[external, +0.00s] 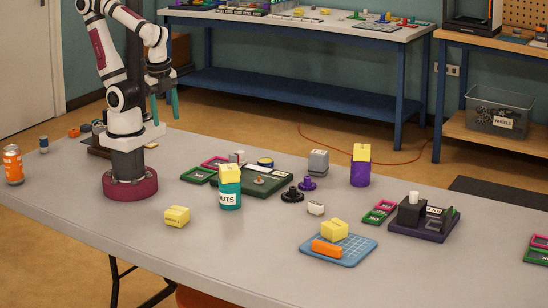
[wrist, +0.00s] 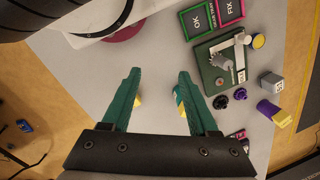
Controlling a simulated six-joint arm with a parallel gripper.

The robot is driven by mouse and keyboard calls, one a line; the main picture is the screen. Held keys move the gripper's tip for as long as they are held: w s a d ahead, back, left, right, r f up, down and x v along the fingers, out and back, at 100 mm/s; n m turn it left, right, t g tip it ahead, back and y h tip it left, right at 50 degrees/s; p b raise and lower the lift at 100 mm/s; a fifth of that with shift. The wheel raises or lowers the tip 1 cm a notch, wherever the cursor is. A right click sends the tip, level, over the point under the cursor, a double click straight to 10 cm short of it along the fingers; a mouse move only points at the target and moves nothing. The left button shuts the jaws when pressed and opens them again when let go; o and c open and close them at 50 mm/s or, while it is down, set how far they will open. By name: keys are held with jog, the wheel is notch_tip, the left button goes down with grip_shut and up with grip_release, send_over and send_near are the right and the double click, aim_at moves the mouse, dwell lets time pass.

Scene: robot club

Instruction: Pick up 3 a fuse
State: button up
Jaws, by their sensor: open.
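My gripper (external: 163,106) is open and empty, high above the table's far left part, with its teal fingers pointing down. In the wrist view its two fingers (wrist: 158,76) are spread with only grey tabletop between the tips. I cannot identify a 3 A fuse for sure; any marking is too small to read. A dark green board (external: 252,181) lies mid-table with small parts on it; it also shows in the wrist view (wrist: 210,82), to the right of the fingers.
Green OK (wrist: 197,20) and pink FIX (wrist: 229,10) trays lie beside the board. A teal nuts jar (external: 230,196), a yellow block (external: 177,217), a blue grid mat (external: 357,248), a purple container (external: 359,174) and a purple stand (external: 432,228) occupy the table. The front left is mostly clear.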

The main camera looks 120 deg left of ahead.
jog(key=w+d+f+n+g+h, duration=0.2)
jog(key=w+d+f+n+h, duration=0.15)
jog(key=d+n+h, duration=0.5)
jog(key=n+t+y, duration=0.4)
jog(key=n+t, duration=1.2)
jog(key=n, duration=1.5)
send_over(314, 203)
jog(key=s+a, duration=0.2)
jog(key=s, duration=1.2)
jog(key=f, duration=1.3)
jog(key=shift+w, duration=0.2)
jog(key=x, duration=1.5)
jog(key=shift+w+a+f, duration=0.2)
jog(key=shift+a+f, duration=0.1)
jog(key=shift+a, duration=0.05)
grip_shut()
